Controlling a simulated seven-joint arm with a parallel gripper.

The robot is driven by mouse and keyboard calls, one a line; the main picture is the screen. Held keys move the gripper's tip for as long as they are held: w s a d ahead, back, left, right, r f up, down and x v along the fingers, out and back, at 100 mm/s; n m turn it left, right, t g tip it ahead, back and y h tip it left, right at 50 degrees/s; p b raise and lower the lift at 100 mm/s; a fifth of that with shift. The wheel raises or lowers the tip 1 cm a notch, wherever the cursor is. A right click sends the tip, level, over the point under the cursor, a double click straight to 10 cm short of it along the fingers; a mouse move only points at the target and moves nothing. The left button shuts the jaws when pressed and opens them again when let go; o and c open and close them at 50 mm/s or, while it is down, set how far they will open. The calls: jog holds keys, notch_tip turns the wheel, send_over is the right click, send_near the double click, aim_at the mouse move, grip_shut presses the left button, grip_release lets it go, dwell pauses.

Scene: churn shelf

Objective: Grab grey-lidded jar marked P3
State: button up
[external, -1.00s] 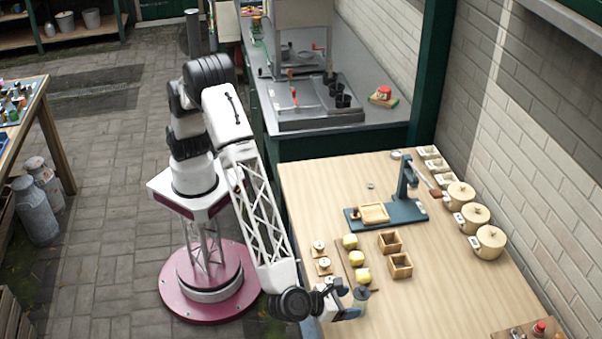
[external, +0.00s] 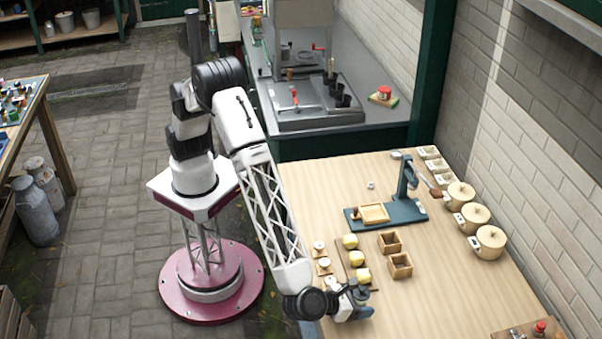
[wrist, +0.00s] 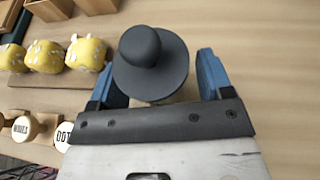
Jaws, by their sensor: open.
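A jar with a dark grey knobbed lid (wrist: 150,72) stands between the two blue fingers of my gripper (wrist: 163,82) in the wrist view. One finger is on each side of the lid, and the jar's body below is mostly hidden. A small gap shows on the right side; on the left the lid lies close to the finger. No P3 mark is readable. In the external view my gripper (external: 358,300) is low over the table's front edge, and the grey lid (external: 361,294) is partly hidden by it.
Yellow lumps (wrist: 85,53) lie on a board left of the gripper, with wooden boxes (wrist: 45,48) behind. Round labelled stamps (wrist: 25,128) are nearer. A blue-grey press (external: 386,214) and lidded pots (external: 489,243) stand farther back. The tabletop to the right is clear.

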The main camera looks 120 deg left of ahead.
aim_at(362, 288)
jog(key=shift+c, duration=0.3)
jog(key=c, duration=1)
jog(key=shift+r, duration=0.1)
jog(key=shift+r, duration=4.9)
